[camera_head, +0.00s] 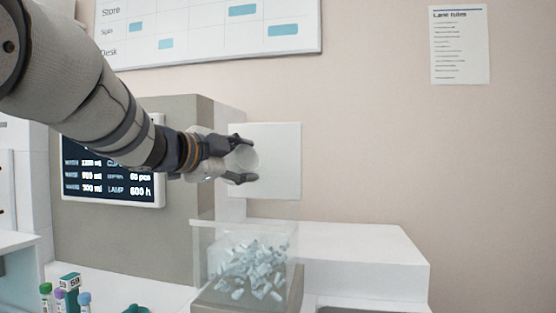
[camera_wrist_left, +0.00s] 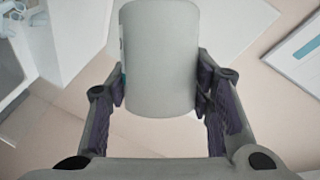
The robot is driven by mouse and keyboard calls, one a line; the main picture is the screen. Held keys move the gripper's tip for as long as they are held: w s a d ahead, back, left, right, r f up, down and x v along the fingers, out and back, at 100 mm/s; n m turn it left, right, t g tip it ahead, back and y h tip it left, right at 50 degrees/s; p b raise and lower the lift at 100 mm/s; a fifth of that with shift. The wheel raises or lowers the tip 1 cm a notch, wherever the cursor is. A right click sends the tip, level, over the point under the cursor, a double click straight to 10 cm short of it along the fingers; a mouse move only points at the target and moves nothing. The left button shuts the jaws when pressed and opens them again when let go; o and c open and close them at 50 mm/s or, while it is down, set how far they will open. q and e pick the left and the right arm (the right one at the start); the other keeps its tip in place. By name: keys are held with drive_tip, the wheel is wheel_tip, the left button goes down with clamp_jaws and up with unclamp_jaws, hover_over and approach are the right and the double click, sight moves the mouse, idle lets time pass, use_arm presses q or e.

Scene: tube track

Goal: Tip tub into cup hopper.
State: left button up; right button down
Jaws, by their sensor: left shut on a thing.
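My left gripper (camera_head: 240,161) comes in from the left and is shut on a white tub (camera_head: 243,160). In the left wrist view the tub (camera_wrist_left: 160,62) is a plain pale cylinder between both fingers (camera_wrist_left: 161,88). In the head view its round end shows pale against a white panel; its contents cannot be made out. The clear hopper (camera_head: 203,238) stands below the gripper, with many small pale-blue pieces (camera_head: 255,268) inside. The tub is above the hopper and apart from it. My right gripper is not in view.
A grey cabinet with a dark display (camera_head: 112,172) stands behind my left arm. A white ledge (camera_head: 350,243) lies right of the hopper. Several capped tubes (camera_head: 72,294) stand at the lower left. A wall chart (camera_head: 210,30) and a notice (camera_head: 460,45) hang behind.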

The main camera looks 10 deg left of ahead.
use_arm(q)
drive_tip(key=n, duration=0.1)
drive_tip(key=n+g, duration=0.1)
drive_tip(key=n, duration=0.1)
drive_tip(key=shift+s+d+f+h, duration=0.1)
drive_tip(key=shift+d+f+h, duration=0.15)
drive_tip(key=shift+h, duration=0.15)
drive_tip(key=shift+n, duration=0.4)
drive_tip(key=shift+n+g, duration=0.4)
drive_tip(key=shift+n, duration=0.1)
drive_tip(key=shift+s+d+f+n+g+h, duration=0.1)
drive_tip(key=shift+n+g+h, duration=0.1)
drive_tip(key=shift+n, duration=0.25)
drive_tip(key=shift+s+d+f+n+g+h, duration=0.1)
drive_tip(key=shift+n+g+h, duration=0.1)
drive_tip(key=shift+n, duration=0.25)
drive_tip(key=n, duration=0.1)
drive_tip(key=n+g+h, duration=0.1)
drive_tip(key=n, duration=0.1)
drive_tip(key=shift+s+d, duration=0.15)
drive_tip(key=shift+d, duration=0.05)
